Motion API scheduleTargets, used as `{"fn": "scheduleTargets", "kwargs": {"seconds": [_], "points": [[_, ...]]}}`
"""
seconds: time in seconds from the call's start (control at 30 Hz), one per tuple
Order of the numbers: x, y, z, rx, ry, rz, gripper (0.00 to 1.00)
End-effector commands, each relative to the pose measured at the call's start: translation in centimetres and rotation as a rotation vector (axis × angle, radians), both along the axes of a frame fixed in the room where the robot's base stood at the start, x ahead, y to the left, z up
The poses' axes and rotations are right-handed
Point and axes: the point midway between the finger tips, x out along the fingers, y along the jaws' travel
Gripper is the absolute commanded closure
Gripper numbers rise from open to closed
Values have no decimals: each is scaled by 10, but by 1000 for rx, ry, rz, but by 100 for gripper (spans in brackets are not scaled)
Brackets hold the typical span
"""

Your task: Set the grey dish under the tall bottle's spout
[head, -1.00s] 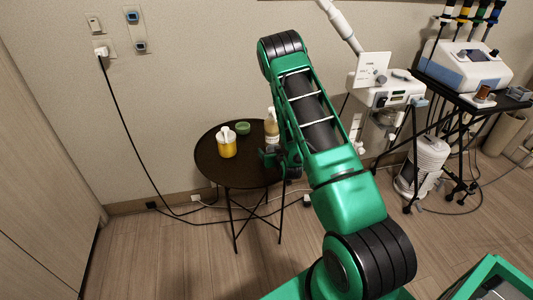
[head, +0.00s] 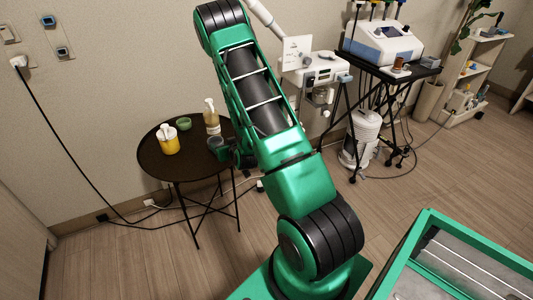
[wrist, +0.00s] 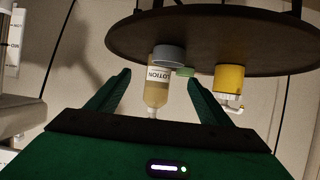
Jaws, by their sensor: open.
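The grey dish (head: 215,143) sits near the right edge of the round dark table (head: 160,168). In the wrist view, which is upside down, the dish (wrist: 169,55) shows in front of the tall bottle (wrist: 157,94), labelled LOTION. The tall bottle (head: 211,120) stands upright behind the dish in the head view, its pale pump on top. My gripper (head: 226,152) is at the table's right edge, beside the dish. In the wrist view its fingers (wrist: 159,80) are spread apart, with the dish and bottle beyond them and nothing held. The exact gap to the dish is unclear.
A yellow pump bottle (head: 168,141) and a small green bowl (head: 183,124) stand left of the tall bottle. The table's front is bare. A wall is close behind. A black cart (head: 400,72) with equipment stands to the right.

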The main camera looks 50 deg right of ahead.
Motion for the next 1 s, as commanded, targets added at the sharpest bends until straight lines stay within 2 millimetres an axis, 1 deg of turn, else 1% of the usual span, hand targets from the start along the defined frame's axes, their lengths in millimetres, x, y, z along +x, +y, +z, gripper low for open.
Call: {"fn": "scheduleTargets", "kwargs": {"seconds": [0.03, 0.1, 0.23, 0.37, 0.47, 0.67, 0.77, 0.97, 1.0], "points": [[1, 1, 11, 2, 14, 3, 27], [-2, 1, 23, 7, 58, 1, 27], [-15, -2, 48, 24, 163, -12, 27], [-38, -5, 74, 45, 268, -36, 27], [-60, -6, 94, 66, 345, -57, 27], [-116, -3, 133, 121, 499, -101, 27], [-150, 2, 151, 157, 573, -122, 27], [-224, 18, 186, 244, 719, -161, 27], [-240, 23, 192, 264, 748, -166, 27]]}}
